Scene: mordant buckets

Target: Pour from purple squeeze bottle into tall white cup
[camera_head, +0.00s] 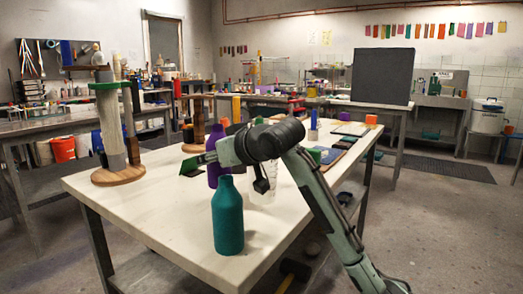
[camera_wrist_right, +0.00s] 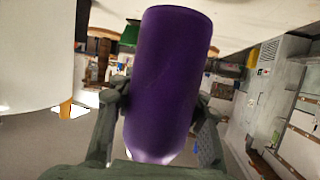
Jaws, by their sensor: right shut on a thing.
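The purple squeeze bottle (camera_head: 216,174) shows in the head view beside the end of my right arm, partly covered by it. In the right wrist view the purple bottle (camera_wrist_right: 165,75) fills the middle, between the two fingers of my right gripper (camera_wrist_right: 160,100), which is shut on it. A tall, pale, see-through cup (camera_head: 264,191) is partly hidden behind my right wrist in the head view. A large white rounded surface (camera_wrist_right: 40,50) at the left of the wrist view may be the cup, but I cannot tell. My left gripper is out of view.
A teal bottle (camera_head: 227,218) stands at the front of the white table (camera_head: 150,205). A wooden stand with a grey post (camera_head: 112,130) is at the left. Trays and small items lie at the back right. The table's front left is clear.

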